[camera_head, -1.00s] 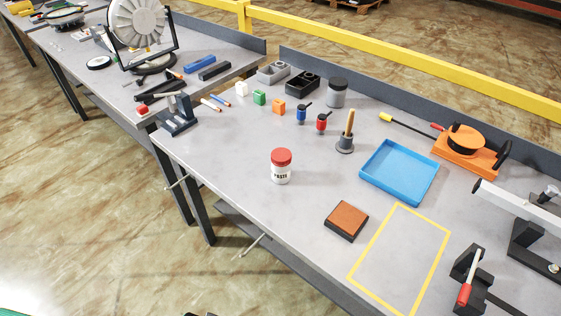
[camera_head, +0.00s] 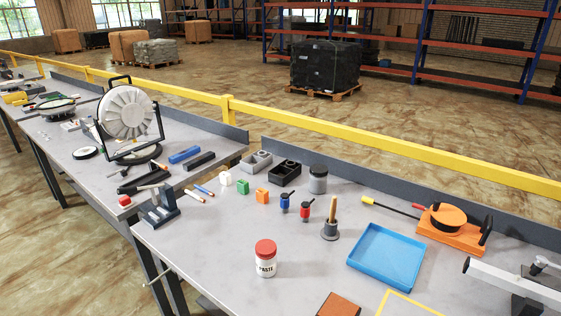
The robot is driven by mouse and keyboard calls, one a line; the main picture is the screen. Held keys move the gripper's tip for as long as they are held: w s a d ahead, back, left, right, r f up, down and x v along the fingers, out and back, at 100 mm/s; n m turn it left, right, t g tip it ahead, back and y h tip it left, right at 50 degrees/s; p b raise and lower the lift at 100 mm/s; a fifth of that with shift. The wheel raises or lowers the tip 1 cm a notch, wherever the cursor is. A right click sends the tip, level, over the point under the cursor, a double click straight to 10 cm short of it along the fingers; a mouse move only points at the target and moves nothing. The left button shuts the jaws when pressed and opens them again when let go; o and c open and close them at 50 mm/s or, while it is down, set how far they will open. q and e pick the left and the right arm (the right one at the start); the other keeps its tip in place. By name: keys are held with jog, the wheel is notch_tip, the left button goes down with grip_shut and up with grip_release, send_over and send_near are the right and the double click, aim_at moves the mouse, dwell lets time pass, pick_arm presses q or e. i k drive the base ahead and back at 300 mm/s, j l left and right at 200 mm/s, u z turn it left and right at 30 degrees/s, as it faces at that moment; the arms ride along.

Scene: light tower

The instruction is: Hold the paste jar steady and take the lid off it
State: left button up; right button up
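The paste jar (camera_head: 266,264) is a small white jar labelled PASTE. It stands upright on the grey workbench near its front edge. Its red lid (camera_head: 265,247) is on top of it. Neither of my grippers shows in the head view, and nothing touches the jar.
A blue tray (camera_head: 387,256) lies right of the jar, and a brown block (camera_head: 339,305) is in front of it. A plunger-like tool (camera_head: 330,222), a grey jar (camera_head: 318,179) and small coloured blocks stand behind. The bench around the jar is clear.

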aim_at(265, 268)
jog(key=k+j+z, duration=0.15)
jog(key=j, duration=0.3)
jog(key=j+z, duration=0.1)
jog(key=j, duration=0.35)
jog(key=k+j+z, duration=0.15)
jog(key=j, duration=0.25)
jog(key=k+j+z, duration=0.1)
jog(key=j, duration=0.35)
